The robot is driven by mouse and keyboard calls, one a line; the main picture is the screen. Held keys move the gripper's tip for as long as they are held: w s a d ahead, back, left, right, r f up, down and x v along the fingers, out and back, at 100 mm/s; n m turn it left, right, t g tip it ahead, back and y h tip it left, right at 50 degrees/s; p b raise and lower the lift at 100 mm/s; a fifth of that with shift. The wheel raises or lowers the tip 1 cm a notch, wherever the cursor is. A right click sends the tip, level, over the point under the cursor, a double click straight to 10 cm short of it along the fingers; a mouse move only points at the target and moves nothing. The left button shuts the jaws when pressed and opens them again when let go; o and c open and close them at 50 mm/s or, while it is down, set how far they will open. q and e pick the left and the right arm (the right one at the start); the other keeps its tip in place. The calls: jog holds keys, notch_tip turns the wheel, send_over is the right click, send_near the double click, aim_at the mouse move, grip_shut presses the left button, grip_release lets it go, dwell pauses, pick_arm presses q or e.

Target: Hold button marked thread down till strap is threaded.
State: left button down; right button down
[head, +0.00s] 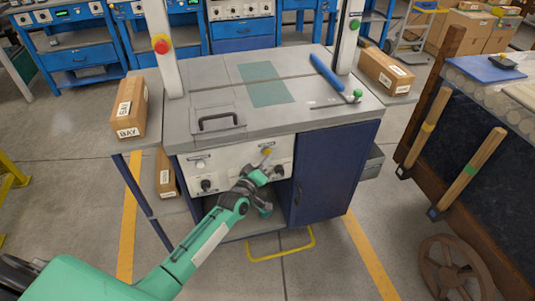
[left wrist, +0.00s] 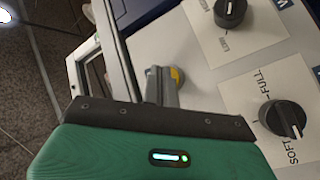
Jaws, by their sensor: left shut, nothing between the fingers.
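The strapping machine (head: 215,130) stands in the middle of the head view with a pale control panel (head: 225,168) on its front. A yellow button (head: 268,150) sits near the panel's upper right, and shows in the left wrist view (left wrist: 178,76), partly hidden by my fingers. I cannot read a label on it. My left gripper (head: 265,160) is shut and empty, its fingertips (left wrist: 162,72) at the button. I cannot tell whether they touch or press it. No strap can be made out. My right gripper is out of view.
An open bay lies under the panel beside a blue door (head: 335,175). A yellow floor loop (head: 282,252) lies in front. Cartons (head: 130,105) stand left.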

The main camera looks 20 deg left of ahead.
pick_arm(q)
jog(key=shift+w+a, duration=0.25)
jog(key=shift+w, duration=0.05)
dwell(0.6)
jog(key=shift+s+d, duration=0.1)
jog(key=shift+s, duration=0.05)
dwell(1.1)
jog(key=shift+s+d+p, duration=0.35)
jog(key=shift+s, duration=0.2)
jog(key=s+d+p, duration=0.1)
jog(key=s, duration=0.1)
jog(key=s+d+p, duration=0.1)
jog(key=s, duration=0.1)
jog(key=shift+d+p, duration=0.4)
dwell(0.3)
